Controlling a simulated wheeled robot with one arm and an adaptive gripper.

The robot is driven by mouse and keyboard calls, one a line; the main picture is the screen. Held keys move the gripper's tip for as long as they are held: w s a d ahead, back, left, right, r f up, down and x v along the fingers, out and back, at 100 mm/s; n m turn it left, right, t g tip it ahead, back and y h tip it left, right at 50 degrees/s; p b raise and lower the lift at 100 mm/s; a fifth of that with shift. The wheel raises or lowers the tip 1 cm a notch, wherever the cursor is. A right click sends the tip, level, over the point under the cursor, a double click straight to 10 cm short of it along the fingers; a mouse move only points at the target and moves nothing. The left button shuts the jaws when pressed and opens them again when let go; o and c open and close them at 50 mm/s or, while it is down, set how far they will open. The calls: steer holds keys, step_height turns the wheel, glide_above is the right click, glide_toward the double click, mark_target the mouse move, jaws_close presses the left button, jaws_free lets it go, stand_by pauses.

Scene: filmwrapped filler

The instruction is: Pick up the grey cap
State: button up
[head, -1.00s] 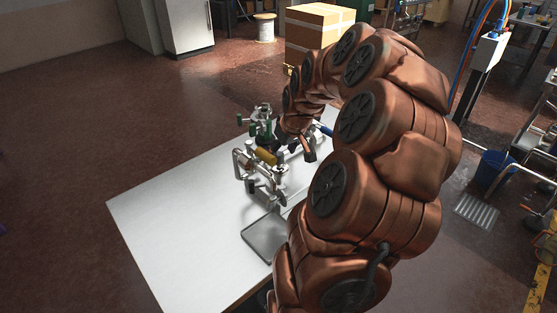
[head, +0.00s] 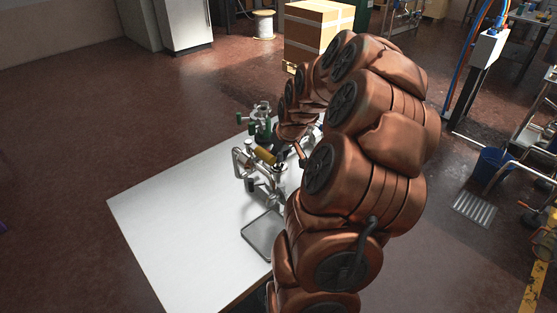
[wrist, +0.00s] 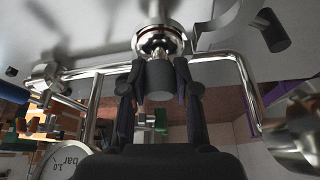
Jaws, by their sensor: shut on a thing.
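The grey cap (wrist: 160,82) is a short dark grey cylinder in the middle of the wrist view. It sits between the two black fingers of my gripper (wrist: 159,70), which are shut on it from both sides. A shiny metal fitting (wrist: 157,40) is right behind the cap; I cannot tell whether they touch. In the head view the cap cannot be made out, and my arm covers most of the gripper beside the metal pipework (head: 247,165).
Steel pipes (wrist: 100,70) run on both sides of my fingers, and a pressure gauge (wrist: 62,160) is close at lower left. A grey tray (head: 262,236) lies on the white table (head: 170,220), whose left part is clear. A cardboard box (head: 318,30) stands behind.

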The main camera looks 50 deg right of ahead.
jaws_close()
